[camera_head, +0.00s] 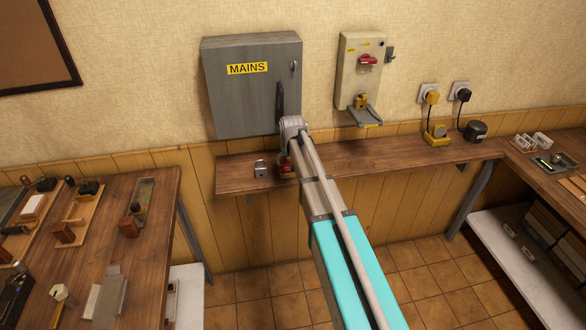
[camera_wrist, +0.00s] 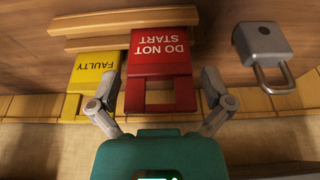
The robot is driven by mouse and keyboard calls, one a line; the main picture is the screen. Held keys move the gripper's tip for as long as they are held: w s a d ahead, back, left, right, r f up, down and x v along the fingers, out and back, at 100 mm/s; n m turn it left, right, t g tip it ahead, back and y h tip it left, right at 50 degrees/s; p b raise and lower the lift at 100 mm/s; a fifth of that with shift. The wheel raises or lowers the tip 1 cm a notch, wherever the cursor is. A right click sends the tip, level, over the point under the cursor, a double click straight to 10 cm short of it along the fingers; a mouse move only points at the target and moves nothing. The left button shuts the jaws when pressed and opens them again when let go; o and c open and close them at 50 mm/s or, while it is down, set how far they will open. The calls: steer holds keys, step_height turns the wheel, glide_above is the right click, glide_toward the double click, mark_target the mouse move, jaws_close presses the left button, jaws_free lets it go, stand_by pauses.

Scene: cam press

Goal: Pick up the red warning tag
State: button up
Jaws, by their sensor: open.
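The red warning tag (camera_wrist: 160,50) reads "DO NOT START", upside down in the wrist view. It stands against a wooden rack on the shelf and has a frame-like opening at its lower end. My gripper (camera_wrist: 160,82) is open, with one finger on each side of the tag. Neither finger clearly touches it; the left finger lies between the red tag and the yellow tag. In the head view only a bit of red (camera_head: 284,164) shows beside my arm, which hides the rest.
A yellow "FAULTY" tag (camera_wrist: 93,75) stands close on the left in the wrist view. A grey padlock (camera_wrist: 265,42) lies on the right, also seen in the head view (camera_head: 261,168). The grey MAINS cabinet (camera_head: 240,105) is on the wall just above the wooden shelf (camera_head: 232,180).

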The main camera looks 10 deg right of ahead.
stand_by(0.4)
steer(key=c, duration=1)
steer(key=shift+c, duration=0.2)
steer(key=shift+r, duration=0.2)
step_height(320, 180, up, 3)
steer(key=p, duration=0.3)
steer(key=s+d+r+p, duration=0.8)
steer(key=d+r+p, duration=0.1)
steer(key=d+p, duration=0.1)
steer(key=shift+s+d+r, duration=0.35)
steer(key=shift+s+d, duration=0.05)
steer(key=shift+d, duration=0.05)
